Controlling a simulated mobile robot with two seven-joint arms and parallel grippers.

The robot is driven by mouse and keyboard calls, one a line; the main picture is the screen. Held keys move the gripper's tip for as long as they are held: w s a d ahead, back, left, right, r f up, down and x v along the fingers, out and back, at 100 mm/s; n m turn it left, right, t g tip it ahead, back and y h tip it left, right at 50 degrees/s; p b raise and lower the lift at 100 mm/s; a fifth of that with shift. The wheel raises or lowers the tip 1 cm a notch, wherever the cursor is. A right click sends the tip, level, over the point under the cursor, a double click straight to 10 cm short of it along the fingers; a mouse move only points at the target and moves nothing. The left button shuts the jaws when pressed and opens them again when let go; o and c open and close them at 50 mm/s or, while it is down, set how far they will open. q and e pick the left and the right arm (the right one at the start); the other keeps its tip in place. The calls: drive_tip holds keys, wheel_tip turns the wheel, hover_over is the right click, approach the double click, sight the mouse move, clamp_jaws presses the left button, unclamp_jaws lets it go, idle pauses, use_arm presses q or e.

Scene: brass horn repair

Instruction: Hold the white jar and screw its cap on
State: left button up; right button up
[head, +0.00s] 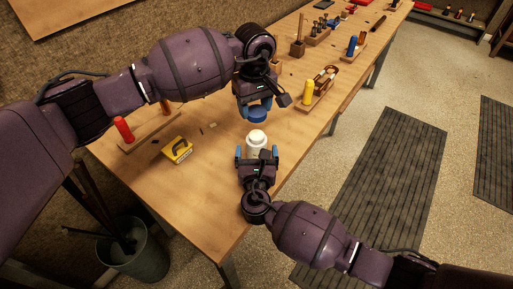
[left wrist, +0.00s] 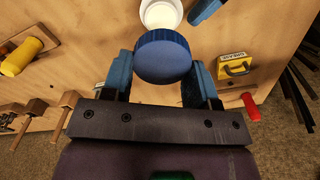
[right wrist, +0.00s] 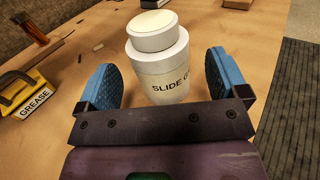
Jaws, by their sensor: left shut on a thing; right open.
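The white jar (head: 256,142) stands upright on the bench. In the right wrist view the jar (right wrist: 159,65) has dark lettering starting "SLIDE G" and a narrower round neck on top. My right gripper (head: 256,155) is open, with its blue fingers (right wrist: 163,80) on either side of the jar and gaps visible beside it. My left gripper (head: 258,106) is shut on the blue cap (head: 258,115), holding it above and a little beyond the jar. In the left wrist view the ridged cap (left wrist: 163,56) sits between the blue fingers and overlaps part of the jar (left wrist: 160,14).
A yellow grease tin (head: 178,150) lies left of the jar, near a red-handled tool (head: 124,130). A wooden block with a yellow-handled tool (head: 308,92) stands to the right. Racks of tools line the far bench. The bench top (head: 215,200) nearer the front is clear.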

sight(255, 132)
drive_tip(key=shift+w, duration=1.35)
drive_tip(key=shift+c, duration=0.3)
drive_tip(key=c, duration=1.3)
use_arm(q)
drive_tip(key=shift+f, duration=2.5)
drive_tip(key=shift+d+f, duration=0.1)
drive_tip(key=shift+f, duration=0.8)
drive_tip(key=shift+f, duration=0.5)
